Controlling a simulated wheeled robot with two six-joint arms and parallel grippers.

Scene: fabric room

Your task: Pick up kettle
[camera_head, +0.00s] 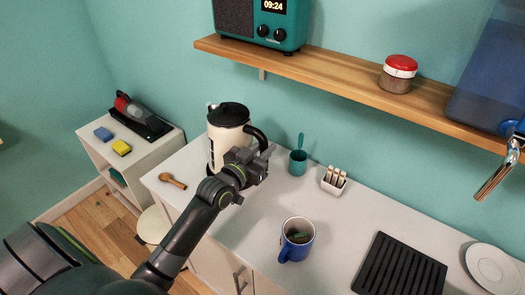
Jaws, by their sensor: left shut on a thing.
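The kettle (222,137) is cream with a black lid and a black handle. It is upright on the left part of the white counter, near the back; its lower right side is hidden by my gripper. My left gripper (264,158) is at the kettle's right side, at the lower part of the handle, and is shut on it. The fingertips are small and partly merge with the dark handle. I cannot tell whether the kettle's base touches the counter. My right gripper is not in view.
A blue mug (297,241) stands front centre, with a black ridged mat (401,266) to its right. A teal cup (298,163) and a white holder (334,181) stand at the back. A wooden spoon (173,181) lies left of the kettle. A wooden shelf (340,76) overhangs the counter.

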